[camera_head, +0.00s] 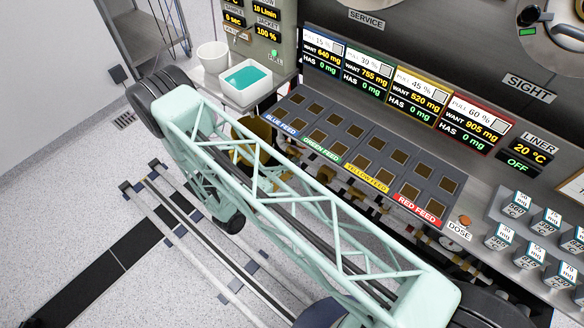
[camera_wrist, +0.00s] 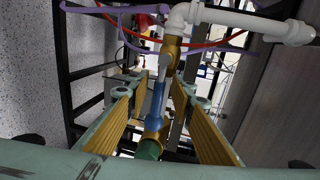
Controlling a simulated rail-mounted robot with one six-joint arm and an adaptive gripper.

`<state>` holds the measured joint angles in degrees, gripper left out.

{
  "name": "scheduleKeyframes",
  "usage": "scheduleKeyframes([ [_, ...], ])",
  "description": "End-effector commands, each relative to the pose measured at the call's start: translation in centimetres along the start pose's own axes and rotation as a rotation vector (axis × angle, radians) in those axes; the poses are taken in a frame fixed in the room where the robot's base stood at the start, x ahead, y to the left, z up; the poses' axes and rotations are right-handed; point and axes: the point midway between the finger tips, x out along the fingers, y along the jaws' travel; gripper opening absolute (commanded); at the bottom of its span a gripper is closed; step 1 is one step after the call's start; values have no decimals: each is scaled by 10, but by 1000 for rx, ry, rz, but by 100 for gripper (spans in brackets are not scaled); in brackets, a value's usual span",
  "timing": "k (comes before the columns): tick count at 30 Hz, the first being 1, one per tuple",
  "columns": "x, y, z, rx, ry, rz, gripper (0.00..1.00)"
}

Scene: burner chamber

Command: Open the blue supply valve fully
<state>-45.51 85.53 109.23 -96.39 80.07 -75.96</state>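In the wrist view, a blue valve handle (camera_wrist: 156,100) shows as a narrow upright bar between my fingers. Brass fittings (camera_wrist: 172,52) show above it and more brass below it, with a green piece (camera_wrist: 149,149) at the bottom. My gripper (camera_wrist: 156,90) is open, with one gold-padded finger on each side of the blue handle. Gaps show beside the handle nearer the camera; contact at the fingertips cannot be told. In the head view, my pale green arm crosses the picture and the valve and gripper cannot be made out.
A white pipe (camera_wrist: 245,22), a red line (camera_wrist: 215,43) and purple lines (camera_wrist: 100,10) cross beyond the fingers. In the head view, the feed panel (camera_head: 350,155) overhangs the pipework. A tub of teal liquid (camera_head: 246,82) and a white cup (camera_head: 212,56) stand at its left. Open floor lies left.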

Motion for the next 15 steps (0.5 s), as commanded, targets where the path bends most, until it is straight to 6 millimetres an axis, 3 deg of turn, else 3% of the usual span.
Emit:
scheduleKeyframes([
  [15,-13,0,1,0,-2,0,22],
])
